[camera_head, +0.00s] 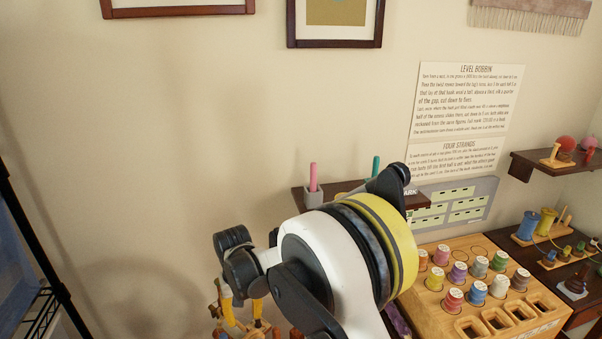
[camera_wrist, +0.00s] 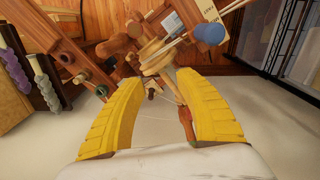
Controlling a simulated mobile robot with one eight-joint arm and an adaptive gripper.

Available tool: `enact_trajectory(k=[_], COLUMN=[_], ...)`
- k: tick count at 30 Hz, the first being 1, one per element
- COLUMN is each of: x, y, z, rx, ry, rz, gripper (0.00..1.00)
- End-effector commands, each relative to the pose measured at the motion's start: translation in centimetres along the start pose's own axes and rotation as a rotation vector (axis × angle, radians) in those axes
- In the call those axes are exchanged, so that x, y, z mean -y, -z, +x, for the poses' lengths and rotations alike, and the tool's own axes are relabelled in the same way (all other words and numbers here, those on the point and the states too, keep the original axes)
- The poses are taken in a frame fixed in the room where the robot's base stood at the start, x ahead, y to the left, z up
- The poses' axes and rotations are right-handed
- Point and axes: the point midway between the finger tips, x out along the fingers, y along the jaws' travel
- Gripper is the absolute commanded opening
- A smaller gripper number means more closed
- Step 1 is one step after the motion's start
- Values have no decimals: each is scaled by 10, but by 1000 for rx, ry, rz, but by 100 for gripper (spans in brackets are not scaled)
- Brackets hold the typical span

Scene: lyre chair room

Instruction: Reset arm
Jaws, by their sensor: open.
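My gripper (camera_wrist: 163,112) fills the lower middle of the wrist view, with two yellow ribbed fingers spread apart. Nothing is held between them. Beyond the fingertips lies a cluster of wooden pegs and spools, which looks apart from the fingers, though the depth is hard to judge. In the head view my gripper (camera_head: 243,316) hangs low at the left of my arm, partly cut off by the bottom edge. My white, black and yellow arm covers the lower middle of that view.
A wooden rack (camera_head: 480,310) of coloured thread spools stands right of my arm. A small shelf (camera_head: 300,197) with pink and teal pegs is behind it. Another shelf (camera_head: 540,165) is at far right. A wire rack (camera_head: 40,305) stands at far left.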

Motion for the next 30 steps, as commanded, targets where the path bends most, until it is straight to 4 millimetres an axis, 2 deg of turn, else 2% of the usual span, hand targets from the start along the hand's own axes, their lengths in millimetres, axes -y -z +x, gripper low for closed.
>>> enact_trajectory(k=[1, 11, 17, 20, 24, 27, 30], x=[-10, -58, -100, -129, -166, -188, -205], y=[-3, -21, -51, -80, -131, -171, -211], z=[-10, -63, -103, -126, -150, -159, -159], rx=[-10, -90, -165, -220, -307, -369, -430], ry=[1, 9, 9, 5, -8, -24, -44], rz=[12, 64, 113, 151, 206, 246, 284], gripper=[40, 40, 40, 40, 40, 40, 40])
